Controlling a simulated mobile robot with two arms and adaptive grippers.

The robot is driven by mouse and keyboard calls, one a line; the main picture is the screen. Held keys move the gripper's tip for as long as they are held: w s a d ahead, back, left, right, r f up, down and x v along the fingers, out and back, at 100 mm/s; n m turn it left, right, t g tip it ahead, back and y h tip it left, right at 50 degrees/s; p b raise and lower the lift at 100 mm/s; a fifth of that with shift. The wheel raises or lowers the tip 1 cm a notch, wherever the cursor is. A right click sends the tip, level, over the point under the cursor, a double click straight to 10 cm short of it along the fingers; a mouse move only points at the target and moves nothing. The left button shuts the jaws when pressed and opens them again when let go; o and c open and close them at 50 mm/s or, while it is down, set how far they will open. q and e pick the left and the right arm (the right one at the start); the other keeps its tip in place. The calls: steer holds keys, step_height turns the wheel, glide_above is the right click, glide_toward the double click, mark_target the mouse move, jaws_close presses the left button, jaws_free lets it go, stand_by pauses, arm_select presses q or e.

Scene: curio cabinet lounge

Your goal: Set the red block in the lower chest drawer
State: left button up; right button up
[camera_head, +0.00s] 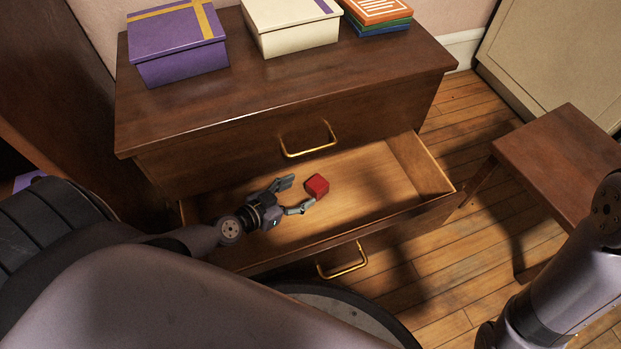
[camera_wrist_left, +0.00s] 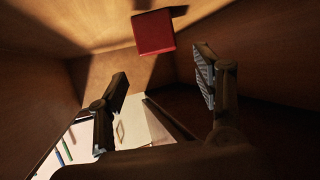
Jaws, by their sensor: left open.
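The red block (camera_head: 317,186) is inside the open lower chest drawer (camera_head: 375,180), and appears to rest on its wooden floor. My left gripper (camera_head: 298,194) reaches into the drawer from the left. Its two fingers are spread, with the block just beyond the fingertips and not gripped. In the left wrist view the block (camera_wrist_left: 155,34) shows past the open fingertips (camera_wrist_left: 162,68), with a clear gap and a dark shadow beside it. My right arm shows at the lower right of the head view, but its gripper is not visible.
The closed upper drawer (camera_head: 230,158) is above the open one. A purple box (camera_head: 180,60), a cream box (camera_head: 297,38) and stacked books (camera_head: 377,12) stand on the chest top (camera_head: 230,100). A wooden stool (camera_head: 565,160) stands at right. The drawer's right part is empty.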

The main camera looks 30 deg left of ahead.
arm_select(q)
steer(key=shift+v, duration=2)
steer(key=shift+d, duration=0.1)
